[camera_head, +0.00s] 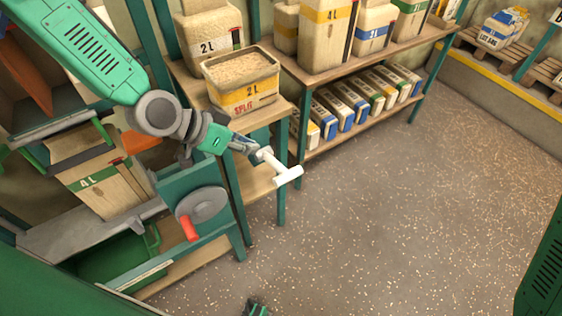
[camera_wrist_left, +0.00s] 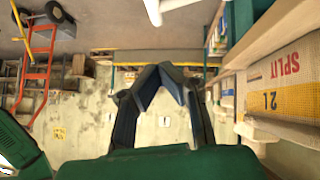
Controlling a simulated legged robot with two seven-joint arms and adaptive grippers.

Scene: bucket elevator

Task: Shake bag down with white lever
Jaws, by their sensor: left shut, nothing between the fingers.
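The white lever (camera_head: 279,170) is a T-shaped handle at the front right of the green machine frame, and a piece of it shows at the top of the left wrist view (camera_wrist_left: 156,10). My left gripper (camera_head: 251,149) is shut and empty just behind and above the lever; I cannot tell whether they touch. Its fingertips (camera_wrist_left: 172,70) come together in the left wrist view. A tan 4L bag (camera_head: 105,188) with a green band stands tilted in the machine at left. At the bottom edge, a small green and dark part (camera_head: 256,309) seems to be my right gripper, mostly cut off.
A grey disc (camera_head: 203,205) with a red handle (camera_head: 188,228) is on the machine's front. An open 2L SPLIT bag (camera_head: 241,81) of grain stands on the shelf beside my left arm. Shelves (camera_head: 345,66) of bags line the back. The speckled floor (camera_head: 400,210) at right is clear.

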